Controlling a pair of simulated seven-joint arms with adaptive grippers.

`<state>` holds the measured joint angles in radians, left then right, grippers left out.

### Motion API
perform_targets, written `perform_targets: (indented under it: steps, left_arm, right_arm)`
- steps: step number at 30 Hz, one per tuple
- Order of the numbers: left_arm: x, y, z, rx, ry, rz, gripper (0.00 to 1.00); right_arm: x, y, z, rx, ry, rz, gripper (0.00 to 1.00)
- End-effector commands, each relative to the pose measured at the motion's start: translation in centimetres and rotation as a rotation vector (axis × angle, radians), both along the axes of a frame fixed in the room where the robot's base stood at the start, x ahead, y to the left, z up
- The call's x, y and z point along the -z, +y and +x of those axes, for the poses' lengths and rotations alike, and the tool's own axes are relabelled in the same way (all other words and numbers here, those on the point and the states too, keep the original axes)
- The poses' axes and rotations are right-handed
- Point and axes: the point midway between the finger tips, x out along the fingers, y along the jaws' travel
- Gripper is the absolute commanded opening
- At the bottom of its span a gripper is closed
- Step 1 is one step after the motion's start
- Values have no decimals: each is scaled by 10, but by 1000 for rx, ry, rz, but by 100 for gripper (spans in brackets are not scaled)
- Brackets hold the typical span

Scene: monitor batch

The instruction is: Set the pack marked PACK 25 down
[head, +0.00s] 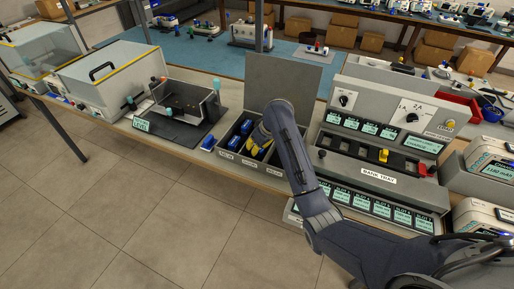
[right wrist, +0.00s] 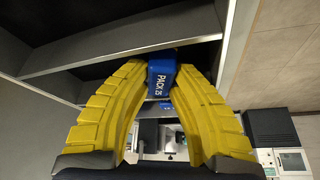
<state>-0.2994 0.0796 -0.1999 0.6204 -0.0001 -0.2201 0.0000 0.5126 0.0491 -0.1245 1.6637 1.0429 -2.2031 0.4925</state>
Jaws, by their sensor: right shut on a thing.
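A blue pack marked PACK 25 (right wrist: 161,84) sits between the yellow fingertips of my right gripper (right wrist: 160,68), which is shut on it. In the head view my right gripper (head: 256,142) reaches down into an open grey divided box (head: 225,157) on the bench. Blue packs show in that box, one in the left part (head: 236,141) and blue beside the yellow fingers. The held pack is partly hidden by the fingers there, and I cannot tell whether it touches the box floor. My left gripper is not in view.
The box's lid (head: 283,83) stands raised behind it. A loose blue pack (head: 208,144) lies on the bench left of the box, near a dark fixture (head: 182,106). A grey bank tray console (head: 375,165) stands close on the right, with a yellow item (head: 383,155) in it.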

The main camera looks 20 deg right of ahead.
Motion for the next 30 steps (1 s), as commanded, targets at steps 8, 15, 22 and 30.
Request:
perform_targets:
  steps: [8, 15, 22, 30]
  left_arm:
    - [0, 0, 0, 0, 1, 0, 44]
    - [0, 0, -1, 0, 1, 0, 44]
    - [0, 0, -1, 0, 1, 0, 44]
    - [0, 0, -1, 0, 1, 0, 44]
  right_arm:
    - [5, 0, 0, 1, -3, -1, 0]
    - [8, 0, 0, 0, -1, 0, 0]
    - [9, 0, 0, 0, -1, 0, 43]
    - [7, 0, 0, 0, -2, 0, 43]
